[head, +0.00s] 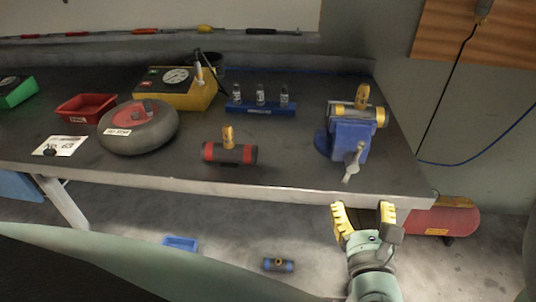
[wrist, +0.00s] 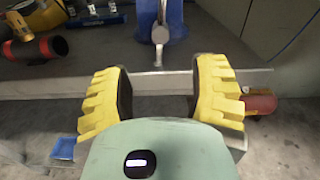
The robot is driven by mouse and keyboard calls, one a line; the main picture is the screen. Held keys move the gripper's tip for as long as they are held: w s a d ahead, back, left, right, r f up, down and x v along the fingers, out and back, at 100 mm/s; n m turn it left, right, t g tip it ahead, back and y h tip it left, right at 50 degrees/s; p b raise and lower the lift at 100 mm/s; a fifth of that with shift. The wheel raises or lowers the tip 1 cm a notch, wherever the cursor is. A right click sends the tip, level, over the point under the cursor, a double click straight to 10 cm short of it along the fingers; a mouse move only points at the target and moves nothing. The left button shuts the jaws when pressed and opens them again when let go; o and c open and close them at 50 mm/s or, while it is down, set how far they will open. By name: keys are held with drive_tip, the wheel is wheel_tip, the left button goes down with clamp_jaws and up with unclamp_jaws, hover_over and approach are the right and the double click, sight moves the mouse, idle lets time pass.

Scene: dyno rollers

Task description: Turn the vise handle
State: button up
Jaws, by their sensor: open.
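The blue vise (head: 350,138) stands at the right end of the dark workbench, with brass-coloured parts on top. Its grey handle (head: 354,162) hangs down at the front, near the bench edge. In the wrist view the handle (wrist: 159,38) shows ahead, between and beyond my fingers, with the blue vise body (wrist: 174,16) behind it. My gripper (head: 364,212) has yellow ribbed fingers. It is open and empty, in front of and below the bench edge, apart from the handle. Both fingers also show in the wrist view (wrist: 162,95).
The workbench (head: 285,170) carries a red-and-black cylinder (head: 229,153), a round grey-and-red wheel (head: 138,127), a blue rack with vials (head: 262,107), a yellow device (head: 176,90) and a red tray (head: 86,107). A red cylinder (head: 440,219) lies below the bench at right.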

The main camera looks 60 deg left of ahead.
sight(353, 169)
drive_tip(key=p+x, duration=0.2)
drive_tip(key=x, duration=1.1)
drive_tip(key=shift+w+a, duration=0.1)
drive_tip(key=shift+c, duration=0.2)
clamp_jaws()
idle(0.3)
